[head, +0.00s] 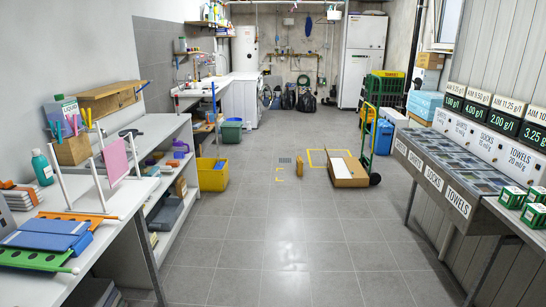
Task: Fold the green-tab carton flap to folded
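A brown cardboard carton (348,182) lies on the tiled floor in the middle distance, right of centre. Its top shows a white or pale area on the left and a brown part on the right. I cannot make out a green tab on it, nor tell the state of each flap at this size. Neither of my grippers is in view.
A green hand truck (368,140) stands at the carton's right. Yellow tape marks (317,151) are on the floor by it. A cluttered white bench (92,207) lines the left; a labelled grey counter (447,165) lines the right. The floor (285,240) between is clear.

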